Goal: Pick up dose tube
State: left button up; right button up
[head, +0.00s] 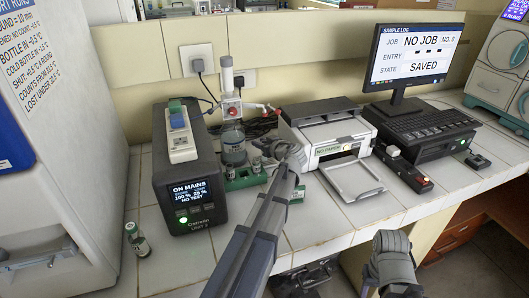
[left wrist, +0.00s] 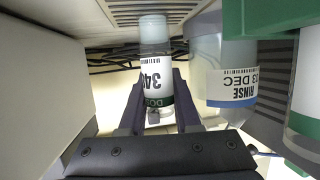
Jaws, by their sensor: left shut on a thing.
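In the head view my left gripper (head: 290,158) is beside the green rack (head: 243,182), in front of the printer. The tube cannot be made out there. My right gripper (head: 390,262) is at the lower right, in front of the bench edge; its fingers are not clear.
A rinse bottle (left wrist: 232,75) with a blue band stands close beside the held tube. A small vial (head: 137,240) stands at the front left. The front tiles are mostly clear.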

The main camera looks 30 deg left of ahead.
pick_arm(q)
grip_shut()
jog(key=shift+r, duration=0.15)
pick_arm(e)
jog(key=shift+r, duration=0.1)
